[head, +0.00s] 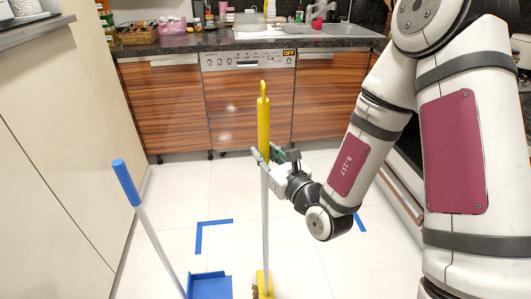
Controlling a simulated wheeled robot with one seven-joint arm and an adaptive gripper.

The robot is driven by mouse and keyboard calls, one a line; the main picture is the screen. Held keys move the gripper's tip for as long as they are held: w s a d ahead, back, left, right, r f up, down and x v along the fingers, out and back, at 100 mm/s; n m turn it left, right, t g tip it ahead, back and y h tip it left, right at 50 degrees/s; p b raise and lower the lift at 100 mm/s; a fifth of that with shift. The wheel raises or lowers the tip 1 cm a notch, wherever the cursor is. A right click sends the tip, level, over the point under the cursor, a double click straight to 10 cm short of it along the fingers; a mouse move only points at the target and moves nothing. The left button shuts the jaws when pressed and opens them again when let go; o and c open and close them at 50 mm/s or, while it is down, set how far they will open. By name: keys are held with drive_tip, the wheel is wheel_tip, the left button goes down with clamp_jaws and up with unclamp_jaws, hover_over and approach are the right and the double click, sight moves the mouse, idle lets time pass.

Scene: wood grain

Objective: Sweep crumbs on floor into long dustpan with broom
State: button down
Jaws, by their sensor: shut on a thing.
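The broom (264,125) stands nearly upright in the middle of the head view, with a yellow grip, a grey pole and a yellow head at the floor. My gripper (266,160) is shut on the broom at the lower end of its yellow grip. The long dustpan (209,285) is blue and sits on the floor left of the broom head. Its grey pole leans up to the left and ends in a blue handle. Small brown bits, perhaps crumbs or bristles, show at the left of the broom head; the bottom edge of the view cuts them off.
Blue tape (214,222) marks a corner on the white tiled floor (185,190). Wood-grain cabinets and a dishwasher (250,100) stand behind, under a dark counter (225,41) with a sink. A pale cabinet wall (75,150) borders the left. Floor behind the dustpan is clear.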

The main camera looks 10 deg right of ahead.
drive_tip(key=shift+a+p, duration=0.7)
drive_tip(key=shift+a, duration=0.8)
drive_tip(key=shift+a+r+p, duration=0.15)
drive_tip(key=shift+a+p, duration=0.25)
drive_tip(key=shift+p, duration=0.7)
drive_tip(key=shift+s+a+p, duration=0.1)
drive_tip(key=shift+a+p, duration=1)
drive_tip(key=shift+p, duration=0.95)
drive_tip(key=shift+a, duration=0.15)
